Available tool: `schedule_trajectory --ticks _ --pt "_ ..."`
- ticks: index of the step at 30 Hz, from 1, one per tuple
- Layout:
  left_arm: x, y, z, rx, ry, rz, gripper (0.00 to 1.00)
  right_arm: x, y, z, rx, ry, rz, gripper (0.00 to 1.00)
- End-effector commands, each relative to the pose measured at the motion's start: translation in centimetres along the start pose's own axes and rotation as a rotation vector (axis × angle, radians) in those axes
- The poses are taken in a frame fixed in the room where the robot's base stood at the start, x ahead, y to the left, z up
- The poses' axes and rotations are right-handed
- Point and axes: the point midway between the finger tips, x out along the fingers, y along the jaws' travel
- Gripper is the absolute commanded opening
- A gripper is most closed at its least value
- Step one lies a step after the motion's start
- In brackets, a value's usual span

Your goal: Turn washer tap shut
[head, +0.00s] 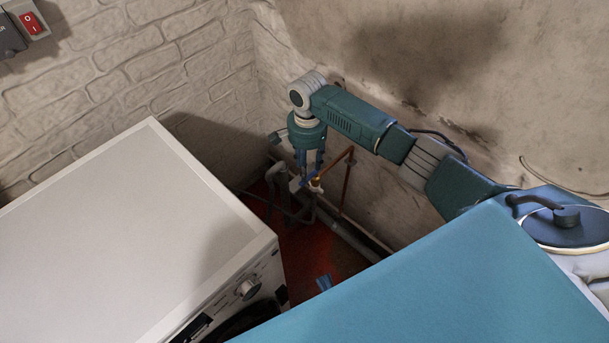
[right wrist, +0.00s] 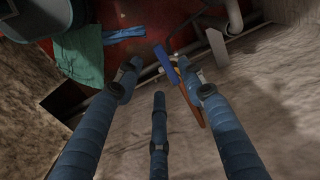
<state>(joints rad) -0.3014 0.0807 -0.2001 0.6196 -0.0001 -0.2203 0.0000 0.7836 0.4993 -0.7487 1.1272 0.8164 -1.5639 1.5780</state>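The washer tap (head: 315,187) is on the pipework low in the corner behind the washing machine, beside a copper pipe. In the right wrist view its blue lever (right wrist: 166,63) shows between my finger ends, with the copper pipe (right wrist: 193,100) behind the right-hand finger. My right gripper (head: 308,182) points down at the tap in the head view. In the right wrist view the right gripper (right wrist: 160,78) has its fingers spread apart, with nothing clasped. Whether a finger touches the lever I cannot tell. My left gripper is not seen.
The white washing machine (head: 130,220) fills the left side. Walls close in the corner behind the tap. Grey and copper pipes (head: 348,180) run along the right wall. A small blue item (head: 324,282) shows over the red floor (head: 310,250). Room around the tap is narrow.

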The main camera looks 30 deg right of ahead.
Motion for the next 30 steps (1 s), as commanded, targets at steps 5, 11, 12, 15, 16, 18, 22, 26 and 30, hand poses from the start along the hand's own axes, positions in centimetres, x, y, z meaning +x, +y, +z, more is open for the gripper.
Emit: schedule_trajectory --ticks 5,11,12,15,16,18,22,26,30 --pt "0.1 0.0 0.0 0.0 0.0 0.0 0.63 3.3 0.1 0.1 -0.001 -0.001 0.003 0.4" --pt "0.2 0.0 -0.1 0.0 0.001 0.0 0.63 5.2 0.0 0.1 -0.001 -0.001 0.0 0.4" --pt "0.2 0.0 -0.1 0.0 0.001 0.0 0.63 5.3 0.0 0.1 -0.001 -0.001 0.0 0.4" --pt "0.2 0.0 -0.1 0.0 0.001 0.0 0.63 5.5 0.0 0.1 -0.002 -0.001 -0.001 0.4" --pt "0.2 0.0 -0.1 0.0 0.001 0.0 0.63 5.5 0.0 0.1 -0.002 -0.001 -0.001 0.4" --pt "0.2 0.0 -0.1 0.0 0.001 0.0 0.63 5.5 0.0 0.1 -0.002 -0.001 -0.001 0.4" --pt "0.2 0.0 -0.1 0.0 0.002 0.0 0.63 5.5 0.0 0.1 -0.002 -0.001 -0.001 0.32" --pt "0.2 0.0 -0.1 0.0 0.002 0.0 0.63 5.5 0.0 0.1 -0.002 -0.001 -0.001 0.06" --pt "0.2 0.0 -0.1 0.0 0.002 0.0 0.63 5.5 0.0 0.1 -0.002 -0.001 -0.001 0.0"
